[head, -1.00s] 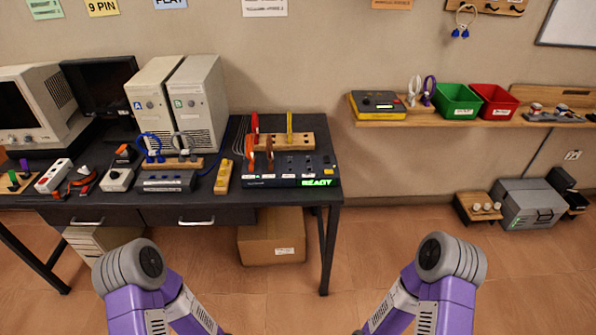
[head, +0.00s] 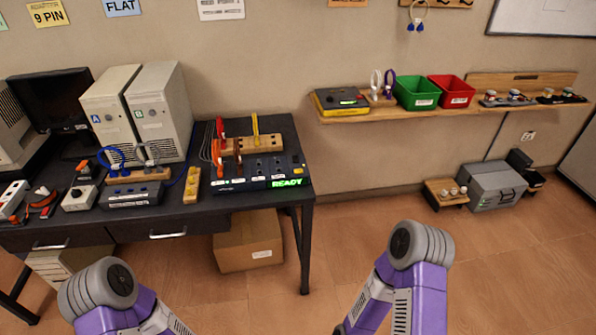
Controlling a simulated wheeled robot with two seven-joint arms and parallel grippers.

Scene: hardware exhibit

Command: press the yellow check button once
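A black console (head: 262,181) stands at the right front of the dark table, with a green lit READY display (head: 287,183). A small yellow button-like part (head: 297,159) shows at the right end of its top. It is too small to read any label on it. Neither of my grippers is in view. Only purple and grey links of my two arms show at the bottom, well apart from the console.
A cardboard box (head: 248,240) sits below. A wall shelf (head: 385,113) with bins is at right.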

